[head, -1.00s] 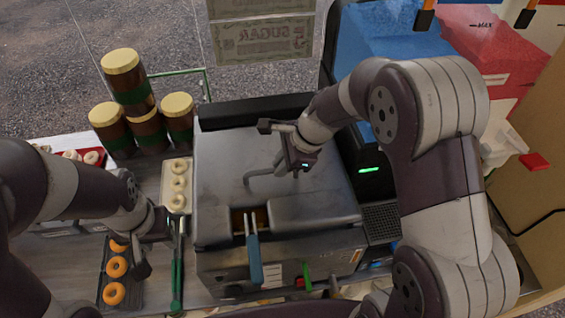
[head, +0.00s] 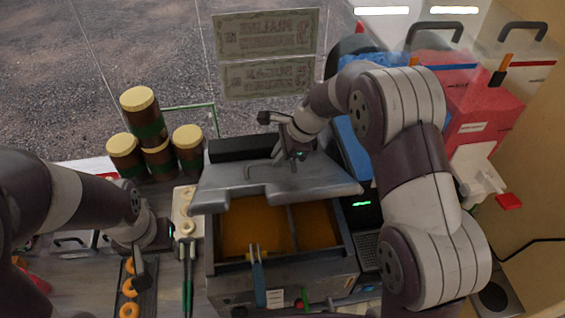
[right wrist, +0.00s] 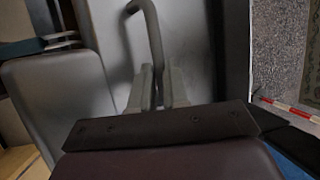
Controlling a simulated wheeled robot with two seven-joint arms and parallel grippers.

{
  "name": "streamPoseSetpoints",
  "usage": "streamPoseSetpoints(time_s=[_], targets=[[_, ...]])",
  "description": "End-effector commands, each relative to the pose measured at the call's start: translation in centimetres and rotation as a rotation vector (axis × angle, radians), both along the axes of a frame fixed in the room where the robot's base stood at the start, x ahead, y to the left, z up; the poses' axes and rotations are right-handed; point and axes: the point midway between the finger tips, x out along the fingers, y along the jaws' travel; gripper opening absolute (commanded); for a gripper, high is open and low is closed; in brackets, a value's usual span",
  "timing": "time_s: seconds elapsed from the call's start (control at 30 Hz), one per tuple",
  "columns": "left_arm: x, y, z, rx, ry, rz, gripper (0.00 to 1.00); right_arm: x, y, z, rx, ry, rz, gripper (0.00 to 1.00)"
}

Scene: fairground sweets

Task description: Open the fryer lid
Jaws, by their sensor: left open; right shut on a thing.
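The fryer (head: 282,283) stands in the middle of the head view. Its grey metal lid (head: 230,190) is tilted up at the back, and orange-brown oil (head: 255,225) shows in the two bays below. My right gripper (head: 297,155) is at the lid's handle (head: 258,166). In the right wrist view its fingers (right wrist: 158,88) are closed around the bent grey handle bar (right wrist: 153,30), with the lid's metal face (right wrist: 65,95) behind. My left gripper (head: 152,245) is open and empty, left of the fryer, above the counter near the tongs.
A blue-handled basket (head: 258,275) sits at the fryer's front. Green-handled tongs (head: 187,270), a doughnut tray (head: 147,300) and a pale tray (head: 184,198) lie to the left. Stacked jars (head: 142,120) stand behind. Blue and red dispensers (head: 475,105) stand at the right.

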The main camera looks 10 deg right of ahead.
Motion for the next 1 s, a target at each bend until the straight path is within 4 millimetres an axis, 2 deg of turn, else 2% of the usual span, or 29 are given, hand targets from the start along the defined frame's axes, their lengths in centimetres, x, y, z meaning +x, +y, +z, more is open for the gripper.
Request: streamPoseSetpoints(time_s=[0.23, 0.67, 0.7, 0.77, 1.0], targets=[[-0.01, 0.00, 1.00, 0.000, 0.000, 0.000, 0.40, 1.19, -0.11, 0.55, -0.002, -0.001, -0.006, 0.00], [-0.01, 0.00, 0.99, 0.000, 0.000, 0.000, 0.40, 1.32, -0.12, 0.40, -0.003, 0.001, -0.006, 0.00], [-0.01, 0.00, 0.99, 0.000, 0.000, 0.000, 0.40, 1.31, -0.12, 0.39, -0.003, 0.002, -0.005, 0.21], [-0.01, 0.00, 1.00, 0.000, 0.000, 0.000, 0.40, 1.29, -0.11, 0.40, -0.002, 0.002, -0.005, 0.40], [-0.01, 0.00, 1.04, 0.000, 0.000, 0.000, 0.40, 1.30, -0.06, 0.57, -0.001, 0.001, -0.004, 0.40]])
